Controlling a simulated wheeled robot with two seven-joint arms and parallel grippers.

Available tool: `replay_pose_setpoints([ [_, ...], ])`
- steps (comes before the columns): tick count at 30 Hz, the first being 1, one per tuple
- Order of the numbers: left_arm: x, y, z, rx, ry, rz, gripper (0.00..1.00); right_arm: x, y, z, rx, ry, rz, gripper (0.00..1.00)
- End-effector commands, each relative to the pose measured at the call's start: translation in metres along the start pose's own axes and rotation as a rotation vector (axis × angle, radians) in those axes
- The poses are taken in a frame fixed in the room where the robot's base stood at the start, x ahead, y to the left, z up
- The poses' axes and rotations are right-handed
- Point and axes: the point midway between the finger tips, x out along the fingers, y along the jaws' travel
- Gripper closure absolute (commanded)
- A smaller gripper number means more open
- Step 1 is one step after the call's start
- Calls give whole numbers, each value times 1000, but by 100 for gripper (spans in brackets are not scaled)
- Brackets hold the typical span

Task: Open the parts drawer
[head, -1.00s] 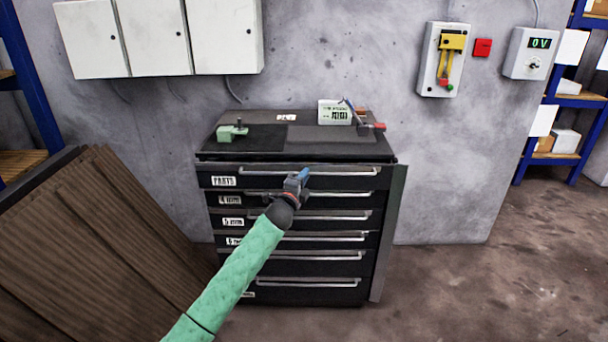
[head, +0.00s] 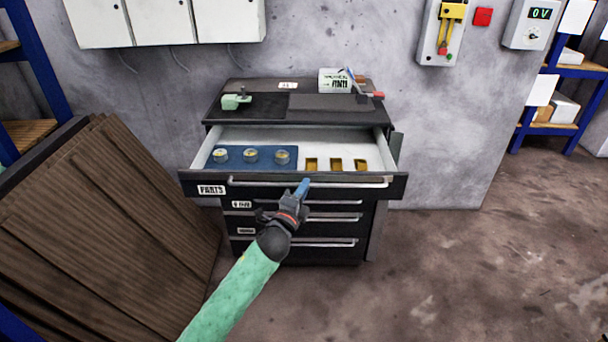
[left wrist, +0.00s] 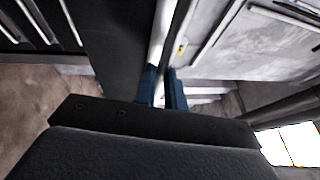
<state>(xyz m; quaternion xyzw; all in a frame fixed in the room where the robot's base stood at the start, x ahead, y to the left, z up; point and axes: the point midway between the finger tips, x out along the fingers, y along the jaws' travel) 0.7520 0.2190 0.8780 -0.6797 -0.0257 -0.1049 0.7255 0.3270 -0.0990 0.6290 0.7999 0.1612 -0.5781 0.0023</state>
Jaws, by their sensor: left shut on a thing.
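The parts drawer (head: 210,189) is the top drawer of the black cabinet, with a "PARTS" label at its left. It stands pulled well out, and its white inside shows. My left gripper (head: 302,188) is at the middle of the drawer's long metal handle (head: 350,184), its blue fingers shut on the bar. The left wrist view shows the blue fingers (left wrist: 162,88) around the handle bar (left wrist: 161,35). In the drawer, a blue mat (head: 235,164) holds three round pieces at the left. Three yellow-brown pieces (head: 336,164) lie at the right. My right gripper is not in view.
Closed drawers (head: 330,230) with bar handles lie below. A green device (head: 236,101) and a labelled box (head: 335,81) stand on the cabinet top. Brown boards (head: 100,210) lean at the left. The floor (head: 480,270) at the right is clear.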

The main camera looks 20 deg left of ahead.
Motion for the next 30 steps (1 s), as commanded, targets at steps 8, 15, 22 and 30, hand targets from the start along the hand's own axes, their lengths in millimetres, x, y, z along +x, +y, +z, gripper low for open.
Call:
replay_pose_setpoints([
  [8, -24, -4, -10, -1, 0, 1, 100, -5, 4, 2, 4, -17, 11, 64],
  [15, -27, -5, -11, 0, -1, 1, 100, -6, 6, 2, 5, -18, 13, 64],
  [22, -27, -5, -11, 0, 0, 1, 86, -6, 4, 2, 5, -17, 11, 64],
  [30, -27, -5, -11, 0, 0, 0, 67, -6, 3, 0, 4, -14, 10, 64],
])
